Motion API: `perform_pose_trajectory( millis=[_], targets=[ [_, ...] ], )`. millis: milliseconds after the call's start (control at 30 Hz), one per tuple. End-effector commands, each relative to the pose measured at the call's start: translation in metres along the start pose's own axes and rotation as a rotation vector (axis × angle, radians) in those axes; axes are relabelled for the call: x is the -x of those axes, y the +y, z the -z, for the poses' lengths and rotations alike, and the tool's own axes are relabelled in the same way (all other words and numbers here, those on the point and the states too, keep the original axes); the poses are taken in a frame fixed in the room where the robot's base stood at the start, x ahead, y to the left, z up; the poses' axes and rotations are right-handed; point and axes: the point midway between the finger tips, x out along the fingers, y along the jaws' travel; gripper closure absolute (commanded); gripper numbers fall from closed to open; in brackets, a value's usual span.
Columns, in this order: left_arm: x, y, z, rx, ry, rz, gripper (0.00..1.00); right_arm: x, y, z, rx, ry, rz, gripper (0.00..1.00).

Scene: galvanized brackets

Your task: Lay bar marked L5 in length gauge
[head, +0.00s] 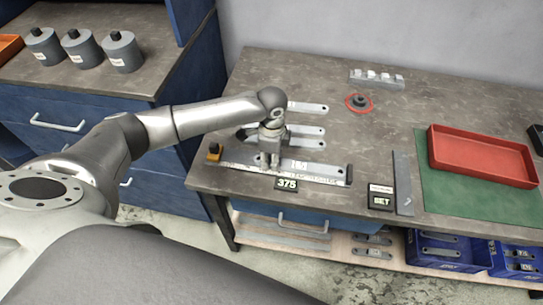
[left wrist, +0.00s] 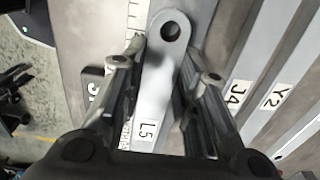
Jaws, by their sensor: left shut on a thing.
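The bar marked L5 (left wrist: 168,62) is a flat grey strip with a rounded, holed end, seen between my left fingers in the left wrist view. In the head view the bar (head: 317,168) lies lengthwise along the length gauge (head: 232,166), parallel to its scale; whether it rests fully on the bed I cannot tell. The gauge has an orange-and-black block at its left end and a display (head: 286,184) reading 375. My left gripper (head: 270,162) is shut on the bar, left of its middle, and hides part of it. My right gripper is not in view.
Bars J4 (left wrist: 234,92) and Y2 (left wrist: 285,88) lie close beside the gauge. A slotted rack (head: 377,79) and a red-rimmed dark part (head: 359,102) stand behind. A small sign reading SET (head: 381,201), a grey strip (head: 403,180) and a red tray (head: 480,160) are to the right.

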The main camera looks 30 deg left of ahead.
Motion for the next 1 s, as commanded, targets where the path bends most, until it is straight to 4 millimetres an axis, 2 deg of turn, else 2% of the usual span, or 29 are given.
perform_pose_trajectory(
  millis=[267,300,500,833,1000],
  targets=[
    [0.001,0.000,0.001,-0.001,0.002,0.001,1.00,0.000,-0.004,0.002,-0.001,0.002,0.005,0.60],
    [0.001,0.000,0.001,-0.001,0.002,0.001,0.69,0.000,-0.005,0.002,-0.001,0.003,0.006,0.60],
    [0.001,0.000,0.001,-0.001,0.001,0.001,0.47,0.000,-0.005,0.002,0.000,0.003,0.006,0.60],
    [0.002,0.000,0.000,-0.001,0.000,0.000,0.47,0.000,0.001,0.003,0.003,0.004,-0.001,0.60],
    [0.024,-0.001,0.001,-0.002,0.003,0.004,0.47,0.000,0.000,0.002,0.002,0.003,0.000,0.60]
  ],
)
